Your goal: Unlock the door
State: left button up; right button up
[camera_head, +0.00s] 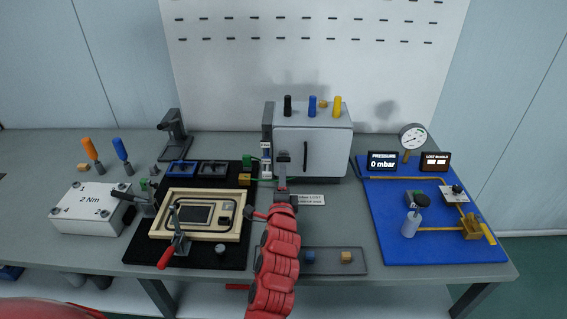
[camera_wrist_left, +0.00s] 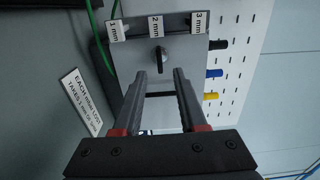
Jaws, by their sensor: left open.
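The door (camera_head: 325,150) is the pale front of a box-shaped cabinet at the back middle of the bench. It looks shut and has a dark upright handle (camera_head: 306,150). A small black knob (camera_wrist_left: 160,58) shows on the cabinet front in the left wrist view, beside a strip (camera_wrist_left: 157,26) labelled 1, 2 and 3 mm. My left gripper (camera_head: 283,156) is open and empty in front of the door's left part, hiding the knob in the head view. In the wrist view its fingertips (camera_wrist_left: 160,74) point at the knob, with the knob beyond the gap; contact cannot be told. My right gripper is not in view.
Black, blue and yellow pegs (camera_head: 312,105) stand on the cabinet. A framed fixture with a red-handled clamp (camera_head: 176,246) lies left, and a blue board with a gauge (camera_head: 412,137) right. A grey tray (camera_head: 330,270) and a small sign (camera_head: 311,199) lie in front.

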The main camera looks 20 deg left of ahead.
aim_at(284, 158)
pick_arm(q)
jog(key=x, duration=0.5)
jog(key=shift+w, duration=0.35)
jog(key=shift+c, duration=0.2)
jog(key=shift+a, duration=0.1)
grip_shut()
